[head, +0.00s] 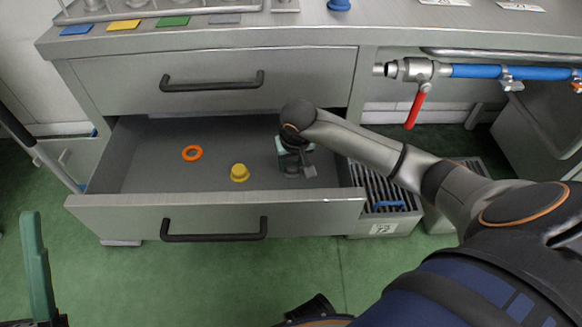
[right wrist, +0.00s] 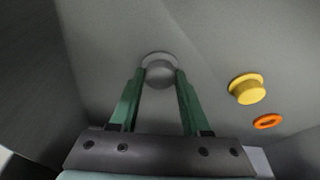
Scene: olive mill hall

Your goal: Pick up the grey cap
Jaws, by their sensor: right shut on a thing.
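The grey cap (right wrist: 160,71) sits between the two green fingertips of my right gripper (right wrist: 161,76) in the right wrist view, with a wider rim behind its round body. My right gripper (head: 293,166) is shut on it, low inside the open drawer (head: 215,214), towards the drawer's right side. In the head view the wrist and fingers largely hide the cap. It looks close to the drawer floor; whether it touches cannot be told. A green finger of my left gripper (head: 35,240) shows at the lower left edge, clear of the drawer; its opening cannot be judged.
A yellow cap (head: 239,173) and an orange ring (head: 192,153) lie in the drawer, left of my right gripper. A shut drawer with a black handle (head: 212,82) is above. A blue pipe with a red valve lever (head: 415,107) runs at the right.

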